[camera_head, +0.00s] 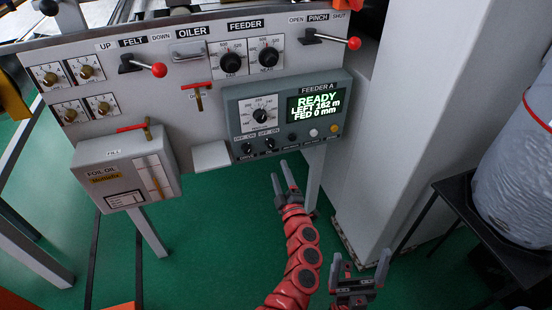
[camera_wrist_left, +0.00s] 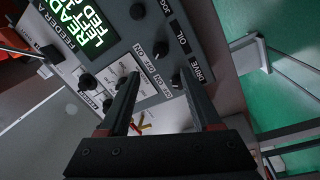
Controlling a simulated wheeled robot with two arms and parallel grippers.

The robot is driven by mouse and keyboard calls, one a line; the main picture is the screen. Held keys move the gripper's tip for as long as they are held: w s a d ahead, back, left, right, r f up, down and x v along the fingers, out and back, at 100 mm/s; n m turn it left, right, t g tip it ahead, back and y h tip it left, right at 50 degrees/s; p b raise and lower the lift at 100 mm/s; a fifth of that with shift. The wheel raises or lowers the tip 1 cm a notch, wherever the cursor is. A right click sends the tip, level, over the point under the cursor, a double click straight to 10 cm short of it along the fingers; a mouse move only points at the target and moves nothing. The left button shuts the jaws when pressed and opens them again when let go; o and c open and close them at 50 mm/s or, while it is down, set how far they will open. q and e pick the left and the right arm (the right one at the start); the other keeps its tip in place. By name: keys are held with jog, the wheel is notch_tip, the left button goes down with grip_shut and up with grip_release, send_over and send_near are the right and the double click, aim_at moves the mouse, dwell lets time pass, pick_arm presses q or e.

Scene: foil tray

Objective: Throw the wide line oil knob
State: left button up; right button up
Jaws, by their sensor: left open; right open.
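The grey FEEDER A box (camera_head: 340,87) has a lit screen and a row of small black knobs. The left wrist view labels one of these OIL (camera_wrist_left: 160,48); it appears to be the black knob (camera_head: 269,144) in the head view. A DRIVE knob (camera_wrist_left: 178,80) sits beside it. No "wide line" wording is readable. My left gripper (camera_head: 281,172) is open and empty, just below the box. In the left wrist view its fingers (camera_wrist_left: 158,70) point at the panel, apart from the knobs as far as I can tell. My right gripper (camera_head: 361,258) is open and empty, lower right.
Above are the OILER lever (camera_head: 188,52), two FEEDER dials (camera_head: 231,62) and red-tipped FELT and PINCH levers (camera_head: 353,43). A FOIL OIL tank (camera_head: 120,160) hangs at left. A grey column stands at right, beside a dark stand with a wrapped roll (camera_head: 512,170).

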pick_arm(q)
jog(key=r+v, duration=0.1)
jog(key=v, duration=0.6)
jog(key=shift+s+f, duration=0.4)
jog(key=shift+f, duration=0.15)
jog(key=shift+d, duration=0.1)
